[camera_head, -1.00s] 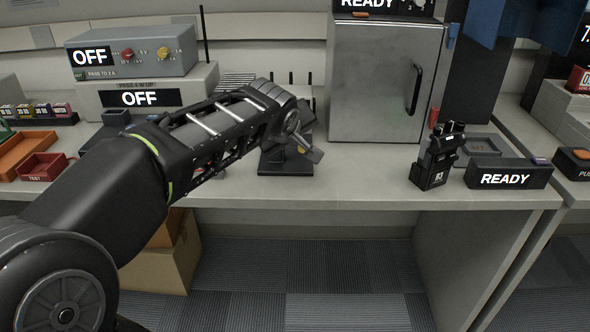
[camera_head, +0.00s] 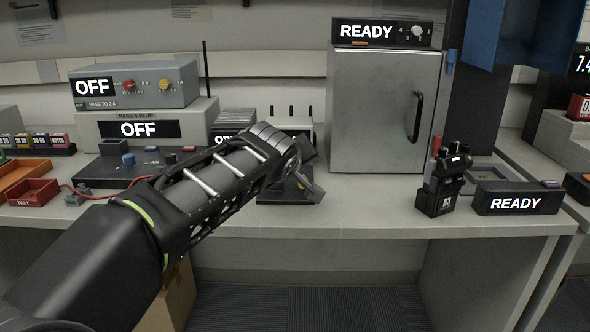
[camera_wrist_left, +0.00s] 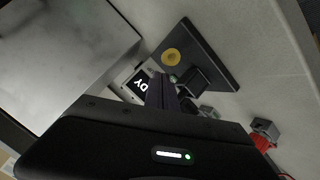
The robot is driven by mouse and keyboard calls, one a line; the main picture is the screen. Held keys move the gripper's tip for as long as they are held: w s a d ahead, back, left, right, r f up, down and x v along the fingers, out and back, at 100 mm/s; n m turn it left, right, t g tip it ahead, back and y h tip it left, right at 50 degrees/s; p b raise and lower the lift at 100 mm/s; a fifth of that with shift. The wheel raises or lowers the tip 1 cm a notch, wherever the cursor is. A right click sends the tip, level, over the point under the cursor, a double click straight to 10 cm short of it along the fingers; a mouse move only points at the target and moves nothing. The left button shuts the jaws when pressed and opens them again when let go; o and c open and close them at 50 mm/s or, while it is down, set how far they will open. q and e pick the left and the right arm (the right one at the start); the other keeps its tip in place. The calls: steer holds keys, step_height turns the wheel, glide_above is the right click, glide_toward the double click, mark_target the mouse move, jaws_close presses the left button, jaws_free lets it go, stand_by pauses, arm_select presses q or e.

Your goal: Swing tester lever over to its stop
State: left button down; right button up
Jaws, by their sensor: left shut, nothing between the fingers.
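A small black stand (camera_head: 284,198) sits on the bench in the head view, mostly hidden behind my left arm. The left wrist view shows its dark square plate (camera_wrist_left: 205,60) with a yellow round knob (camera_wrist_left: 172,57) and a dark upright block beside it. I cannot tell for certain which part is the tester lever, or its angle. My left gripper (camera_head: 312,190) is at this stand, shut and empty. Its fingers (camera_wrist_left: 165,95) point toward the stand in the wrist view; contact cannot be told. My right gripper is out of view.
A grey cabinet (camera_head: 385,110) marked READY stands behind. A black radio (camera_head: 442,185) and a READY box (camera_head: 517,198) are at right. Two OFF units (camera_head: 150,130), a black board (camera_head: 120,170) and a red tray (camera_head: 34,191) are at left. The bench's middle front is clear.

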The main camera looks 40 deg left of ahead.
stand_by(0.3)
arm_select(q)
steer(key=p+v, duration=0.1)
steer(key=v, duration=0.6)
steer(key=shift+s+d+r, duration=0.2)
steer(key=shift+s, duration=0.1)
stand_by(0.4)
